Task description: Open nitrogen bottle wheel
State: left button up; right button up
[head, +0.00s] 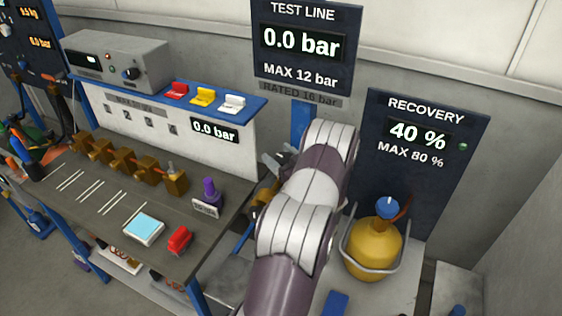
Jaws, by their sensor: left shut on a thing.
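My left arm rises through the middle of the head view and bends over at the wrist. The left gripper (277,166) is at the far side of the wrist, just right of the bench, and only a small part of it shows. It is shut on what appears to be the nitrogen bottle wheel, which my arm and wrist hide. A brass-coloured fitting (262,194) shows just below the gripper. The bottle's body cannot be made out. The test line display (303,45) reads 0.0 bar. My right gripper is not in view.
A workbench (85,201) to the left carries brass valve blocks (122,162), a purple-topped part (210,192) and a red item (180,240). A yellow recovery cylinder (373,252) with a blue top stands close right of my arm, under the recovery display (425,135).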

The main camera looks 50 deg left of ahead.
pick_arm(q)
jog(key=shift+s+n+g+b, duration=0.2)
jog(key=shift+n+g+b, duration=0.95)
jog(key=shift+g, duration=0.95)
jog(key=shift+n, duration=0.25)
jog(key=o, duration=1)
jog(key=shift+c, duration=0.2)
jog(key=shift+d, duration=0.1)
jog(key=b+v, duration=0.2)
jog(key=v, duration=0.5)
jog(key=shift+w+d+r, duration=0.1)
jog(key=shift+d, duration=0.05)
